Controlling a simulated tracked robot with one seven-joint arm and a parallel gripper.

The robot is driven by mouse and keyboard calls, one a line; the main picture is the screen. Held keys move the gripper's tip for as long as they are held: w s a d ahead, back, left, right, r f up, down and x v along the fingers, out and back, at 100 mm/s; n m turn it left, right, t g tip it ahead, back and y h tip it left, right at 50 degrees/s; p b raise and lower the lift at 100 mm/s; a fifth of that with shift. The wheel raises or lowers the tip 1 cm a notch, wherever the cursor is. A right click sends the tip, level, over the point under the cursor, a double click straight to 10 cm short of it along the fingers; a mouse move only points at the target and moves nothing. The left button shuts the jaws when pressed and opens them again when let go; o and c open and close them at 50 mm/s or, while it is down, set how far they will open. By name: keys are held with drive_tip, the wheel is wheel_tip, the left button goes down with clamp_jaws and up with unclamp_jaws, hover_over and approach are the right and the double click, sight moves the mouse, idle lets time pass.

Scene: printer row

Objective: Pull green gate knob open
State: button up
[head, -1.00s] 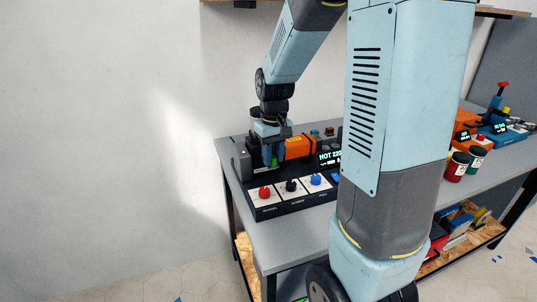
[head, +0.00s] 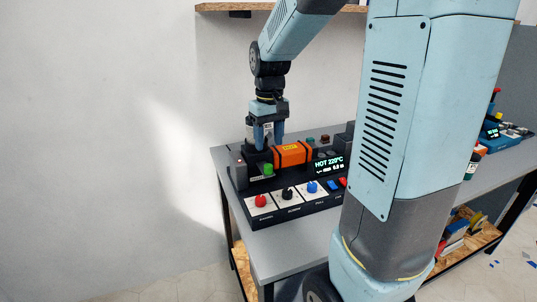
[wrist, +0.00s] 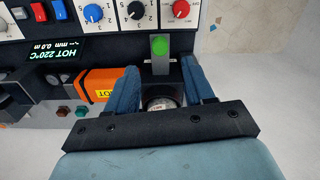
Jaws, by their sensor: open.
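The green gate knob (head: 267,169) sits at the left end of the black machine (head: 312,205), behind the red dial. In the wrist view the green knob (wrist: 159,46) is at the end of a grey bar, just beyond the fingertips. My gripper (head: 268,141) is open and empty, pointing down above and slightly behind the knob. In the wrist view its two blue fingers (wrist: 160,68) stand apart, with the bar between their tips in the picture. They do not grip the knob. A round white-faced part (wrist: 162,103) shows between the fingers.
An orange block (head: 293,154) marked hot is close to the right of my gripper. A display (head: 330,165) reads 220°C. Red (head: 260,201), black (head: 287,194) and blue (head: 312,187) dials line the front. The wall on the left is bare.

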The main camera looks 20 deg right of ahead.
wheel_tip(320, 180, up, 6)
drive_tip(key=shift+f, duration=0.15)
idle(0.6)
drive_tip(key=s+r+m+t, duration=0.1)
drive_tip(key=s+t, duration=0.1)
drive_tip(key=s, duration=0.7)
drive_tip(key=s+a+r+t, duration=0.1)
drive_tip(key=s+t, duration=0.2)
drive_tip(key=s, duration=0.6)
drive_tip(key=shift+s+a+r+m+t, duration=0.2)
drive_tip(key=shift+s+r+m+t, duration=0.1)
drive_tip(key=shift+r+m, duration=0.1)
